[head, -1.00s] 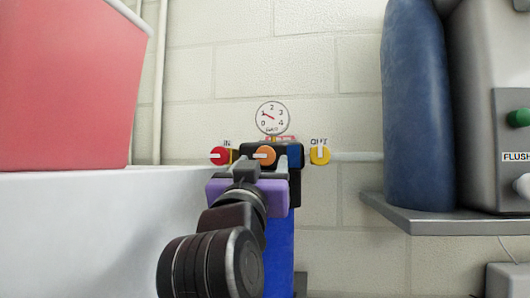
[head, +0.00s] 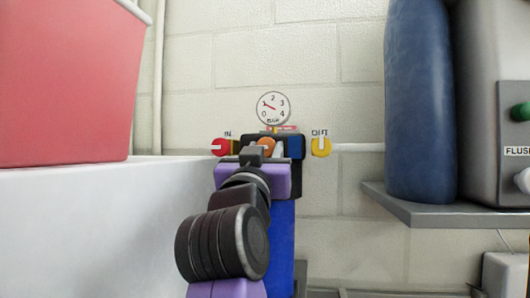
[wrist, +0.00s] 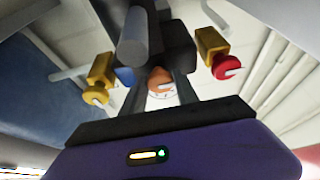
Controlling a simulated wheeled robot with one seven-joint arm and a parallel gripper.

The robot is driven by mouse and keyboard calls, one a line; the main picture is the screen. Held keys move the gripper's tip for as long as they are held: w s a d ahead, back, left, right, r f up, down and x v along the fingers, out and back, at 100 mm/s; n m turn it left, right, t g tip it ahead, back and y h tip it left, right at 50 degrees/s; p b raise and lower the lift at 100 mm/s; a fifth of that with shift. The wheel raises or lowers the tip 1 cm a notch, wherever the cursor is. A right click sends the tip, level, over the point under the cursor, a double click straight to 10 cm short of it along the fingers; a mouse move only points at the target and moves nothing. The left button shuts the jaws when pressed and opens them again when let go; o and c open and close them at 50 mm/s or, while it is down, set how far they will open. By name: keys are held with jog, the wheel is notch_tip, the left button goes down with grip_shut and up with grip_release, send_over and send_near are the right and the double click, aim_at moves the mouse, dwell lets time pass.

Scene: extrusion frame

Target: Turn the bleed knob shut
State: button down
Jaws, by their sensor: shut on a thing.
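The orange knob (head: 266,146) sits at the middle of the dark valve block (head: 292,170), under the round gauge (head: 273,107). I take it for the bleed knob; no label on it is readable. My gripper (head: 266,152) has its fingers closed on either side of the orange knob. In the wrist view the knob (wrist: 160,80) shows between the two dark fingers (wrist: 158,88), partly hidden. The red IN knob (head: 221,147) is to the left and the yellow OUT knob (head: 321,147) to the right, both apart from my gripper. The gauge needle points near 1.
A blue cylinder (head: 420,110) and a grey machine (head: 485,100) stand on a shelf (head: 430,212) at right. A red bin (head: 65,80) stands on a white surface (head: 90,215) at left. A blue body (head: 280,240) is below the valve block.

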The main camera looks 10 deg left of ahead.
jog(key=shift+f+m+b, duration=0.15)
jog(key=shift+m+b, duration=0.15)
jog(key=shift+b, duration=0.15)
jog(key=shift+a+f+m+h+b, duration=0.1)
jog(key=shift+m+h+b, duration=0.55)
jog(key=shift+b, duration=0.4)
jog(key=shift+a+m+h+b, duration=0.1)
jog(key=shift+m+h+b, duration=0.45)
jog(key=shift+m+b, duration=0.65)
jog(key=m+h+b, duration=0.1)
jog(key=m, duration=0.1)
jog(key=m+g+h+b, duration=0.1)
jog(key=m, duration=0.2)
jog(key=shift+a+r+b, duration=0.1)
jog(key=shift+r+b, duration=0.1)
jog(key=shift+b, duration=0.15)
jog(key=shift+a+r+m+g+h+p, duration=0.15)
jog(key=shift+m+g+h+p, duration=0.45)
jog(key=shift+m, duration=1.6)
jog(key=shift+d+r+m+g+h+p, duration=0.15)
jog(key=shift+m+g+p, duration=0.85)
jog(key=shift+m, duration=1.15)
jog(key=shift+a+r+m+g+h+p, duration=0.15)
jog(key=shift+m+g+h+p, duration=0.45)
jog(key=shift+m, duration=1.6)
jog(key=shift+g+y, duration=0.35)
jog(key=shift+g, duration=0.05)
